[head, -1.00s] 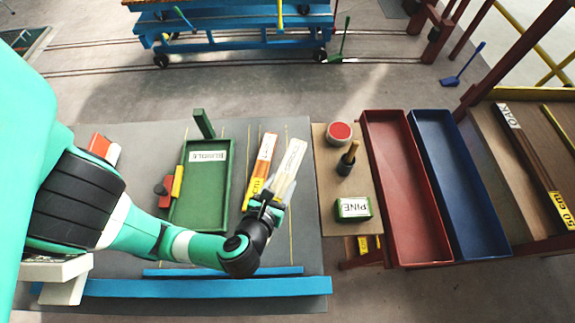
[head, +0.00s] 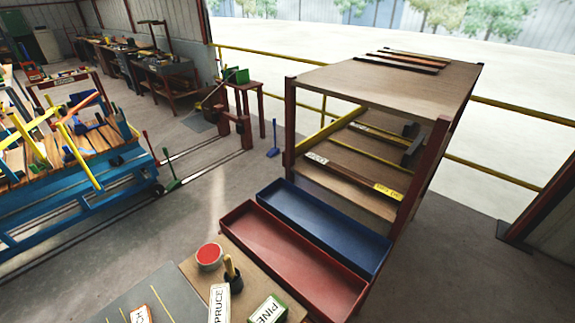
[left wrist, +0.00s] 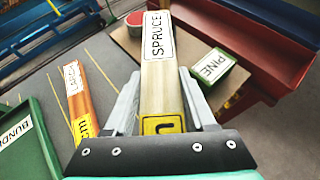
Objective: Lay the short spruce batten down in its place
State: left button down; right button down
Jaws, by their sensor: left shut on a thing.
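The short spruce batten (left wrist: 157,75) is pale wood, with a white SPRUCE label and a yellow end label. My left gripper (left wrist: 160,104) is shut on it near its yellow end, and the batten points away from the gripper. In the head view the batten's SPRUCE label (head: 218,304) shows at the bottom edge; the gripper is out of that view. The rack (head: 375,85) at the right has a lower shelf (head: 345,187) split by yellow strips. An OAK-labelled batten (head: 350,174) lies on that shelf. My right gripper is in neither view.
A red tray (head: 290,270) and a blue tray (head: 322,228) lie before the rack. A red-topped tin (head: 209,256), a dark pot (head: 233,282) and a green PINE block (head: 268,309) stand near the batten. An orange LARCH batten (left wrist: 88,98) lies on the grey table.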

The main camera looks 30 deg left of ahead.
pick_arm(q)
jog(key=w+d+r+m+p, duration=0.1)
jog(key=r+p, duration=1.3)
jog(key=p, duration=0.2)
jog(key=w+d+r+t+h+p, duration=0.1)
jog(key=w+r+p, duration=0.1)
jog(key=r+p, duration=1.1)
jog(key=p, duration=0.3)
jog(key=shift+w+d+r+m, duration=0.3)
jog(key=shift+d+r+m, duration=0.1)
